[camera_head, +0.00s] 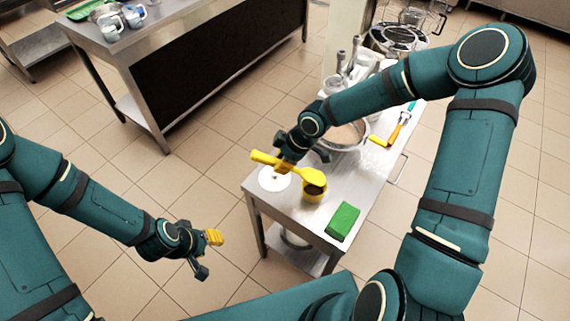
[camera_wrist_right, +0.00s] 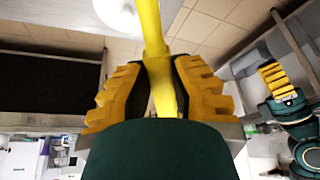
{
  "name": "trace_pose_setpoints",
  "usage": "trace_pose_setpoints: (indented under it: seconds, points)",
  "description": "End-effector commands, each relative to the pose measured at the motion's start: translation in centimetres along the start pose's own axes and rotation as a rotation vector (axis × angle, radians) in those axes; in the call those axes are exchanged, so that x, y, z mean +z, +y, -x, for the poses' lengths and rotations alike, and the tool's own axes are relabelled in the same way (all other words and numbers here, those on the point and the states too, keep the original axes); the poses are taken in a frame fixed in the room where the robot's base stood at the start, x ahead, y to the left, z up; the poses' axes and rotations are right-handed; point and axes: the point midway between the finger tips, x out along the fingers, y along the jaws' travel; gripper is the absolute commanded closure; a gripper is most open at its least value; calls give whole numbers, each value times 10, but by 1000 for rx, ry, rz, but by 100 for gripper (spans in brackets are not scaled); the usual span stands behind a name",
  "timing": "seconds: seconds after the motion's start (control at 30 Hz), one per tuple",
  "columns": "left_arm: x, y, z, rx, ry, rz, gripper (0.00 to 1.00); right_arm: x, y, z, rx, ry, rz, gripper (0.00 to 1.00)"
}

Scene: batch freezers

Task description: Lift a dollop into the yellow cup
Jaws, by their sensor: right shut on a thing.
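My right gripper (camera_head: 285,166) is shut on the handle of a yellow spoon-like utensil (camera_head: 262,157) above the steel table. In the right wrist view, both ridged fingers (camera_wrist_right: 158,90) press on the yellow handle (camera_wrist_right: 152,35). The utensil's head (camera_head: 313,177) is at or just over the mouth of the yellow cup (camera_head: 313,196). I cannot tell whether they touch, or what the head and cup hold. My left gripper (camera_head: 207,254) is open and empty, over the floor left of the table. It also shows in the right wrist view (camera_wrist_right: 285,95).
A white disc (camera_head: 274,179) lies left of the cup. A green block (camera_head: 343,221) lies at its right. A large metal bowl (camera_head: 366,137) stands behind, partly hidden by my right arm. An orange-and-yellow tool (camera_head: 394,134) lies beyond it. Another steel table (camera_head: 150,45) stands at the back left.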

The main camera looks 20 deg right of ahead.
Motion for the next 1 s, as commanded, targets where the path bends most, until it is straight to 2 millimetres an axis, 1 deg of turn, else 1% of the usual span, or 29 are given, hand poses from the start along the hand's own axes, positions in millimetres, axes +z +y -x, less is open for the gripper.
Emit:
trace_pose_setpoints:
  seconds: [0.03,0.47,0.6,0.63,0.7,0.8,1.0]
  points:
    - [1,-3,-9,-1,0,0,60,0,1,-6,3,-21,4,100]
    - [7,-18,-53,-11,0,0,60,0,0,-30,3,-229,3,100]
    - [13,-23,-66,-10,-11,-3,60,0,0,-42,2,-321,5,100]
    - [14,-23,-67,-9,-14,-4,60,0,0,-42,4,-336,4,100]
    - [10,-19,-54,-10,-10,-2,60,-5,1,-27,3,-330,-1,100]
    - [7,-16,-48,-9,-4,-2,60,-8,0,-20,3,-329,-2,100]
    - [6,-15,-44,-9,0,0,60,-10,0,-14,1,-328,-2,100]
